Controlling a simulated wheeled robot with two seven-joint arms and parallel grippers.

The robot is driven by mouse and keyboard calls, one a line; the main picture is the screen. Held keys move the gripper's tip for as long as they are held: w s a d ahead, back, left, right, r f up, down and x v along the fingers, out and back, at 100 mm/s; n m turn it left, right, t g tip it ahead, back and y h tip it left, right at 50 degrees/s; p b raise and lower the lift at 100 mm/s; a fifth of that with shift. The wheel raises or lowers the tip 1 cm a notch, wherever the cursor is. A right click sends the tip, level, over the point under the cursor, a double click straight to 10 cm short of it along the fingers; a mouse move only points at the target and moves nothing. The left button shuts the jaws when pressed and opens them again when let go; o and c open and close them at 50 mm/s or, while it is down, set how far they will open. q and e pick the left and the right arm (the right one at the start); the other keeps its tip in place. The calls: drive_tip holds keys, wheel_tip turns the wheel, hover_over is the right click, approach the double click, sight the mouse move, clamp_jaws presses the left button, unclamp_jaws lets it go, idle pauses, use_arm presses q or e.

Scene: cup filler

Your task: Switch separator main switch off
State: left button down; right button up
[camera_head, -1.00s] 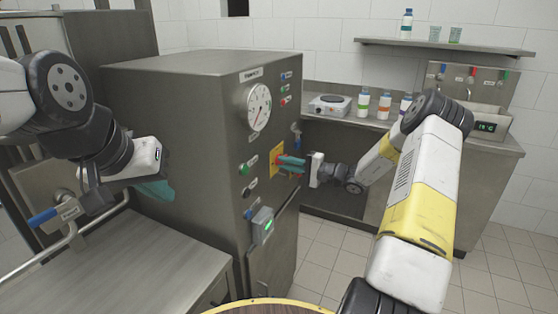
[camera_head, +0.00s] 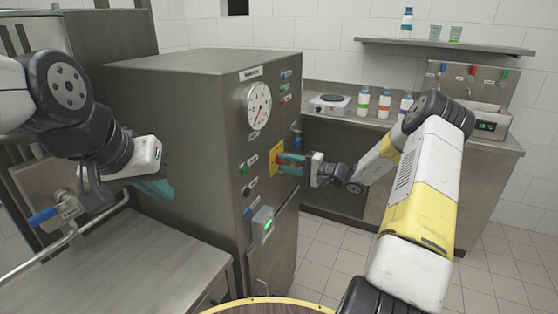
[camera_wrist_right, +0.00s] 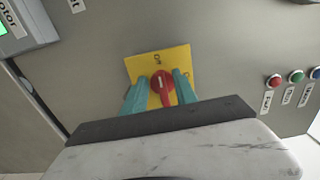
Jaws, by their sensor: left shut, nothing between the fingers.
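The red rotary switch knob (camera_wrist_right: 163,86) sits on a yellow plate (camera_wrist_right: 143,66) on the front of the steel cabinet; the plate also shows in the head view (camera_head: 276,158). My right gripper (camera_wrist_right: 160,92) faces the plate with its teal fingers open on either side of the knob. A gap shows at the left finger; contact at the right finger cannot be told. In the head view my right gripper (camera_head: 291,164) reaches the plate from the right. My left gripper (camera_head: 158,188) is shut and empty, left of the cabinet above the steel table.
The cabinet (camera_head: 190,120) carries a gauge (camera_head: 258,105), several buttons and a grey box with a green display (camera_head: 262,225). A steel table (camera_head: 120,270) stands front left. A counter behind holds bottles (camera_head: 384,103) and a hotplate (camera_head: 329,104).

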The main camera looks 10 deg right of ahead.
drive_tip(key=v, duration=0.7)
drive_tip(key=shift+s+d, duration=0.2)
drive_tip(key=shift+d, duration=0.15)
drive_tip(key=s+a+r+n+g+h, duration=0.2)
drive_tip(key=s+a+r+n+g, duration=0.15)
drive_tip(key=s+a+r, duration=0.35)
drive_tip(key=s+a+r+n+g+h, duration=0.25)
drive_tip(key=s+a+g, duration=0.25)
drive_tip(key=s, duration=0.3)
drive_tip(key=s+d+r+t+h, duration=0.2)
drive_tip(key=s+r+h, duration=0.2)
drive_tip(key=s, duration=0.5)
drive_tip(key=s+d+r+n+t+h, duration=0.1)
drive_tip(key=s+d+r+t+h, duration=0.1)
drive_tip(key=s, duration=0.8)
drive_tip(key=shift+d+r+t+h, duration=0.35)
drive_tip(key=shift+d+r+h, duration=0.35)
drive_tip(key=shift+r+h, duration=0.6)
drive_tip(key=shift+r, duration=0.15)
